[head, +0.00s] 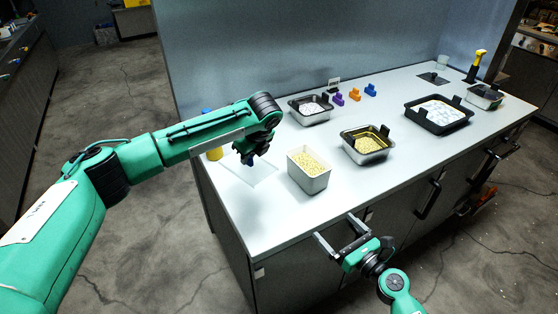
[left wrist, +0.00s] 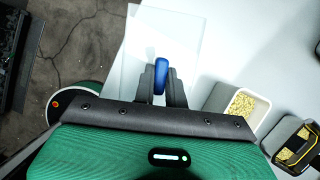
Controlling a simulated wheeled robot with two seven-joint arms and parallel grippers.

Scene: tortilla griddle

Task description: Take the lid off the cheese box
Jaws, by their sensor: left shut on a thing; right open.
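The cheese box (head: 309,168) is a pale open box full of shredded yellow cheese on the counter; it also shows in the left wrist view (left wrist: 223,97). Its clear lid (head: 262,180) is off it, to its left, and looks flat. In the left wrist view the lid (left wrist: 190,45) has a blue handle (left wrist: 160,75) between my fingers. My left gripper (head: 251,160) is shut on that handle. I cannot tell whether the lid touches the counter. My right gripper (head: 343,236) is open and empty by the counter's front edge.
Metal trays (head: 310,120) and a yellow-filled tray (head: 367,153) stand behind and right of the box. A black tray (head: 438,128) is farther right. Purple and orange blocks (head: 354,95) lie at the back. A yellow item (head: 214,153) is partly behind my left arm.

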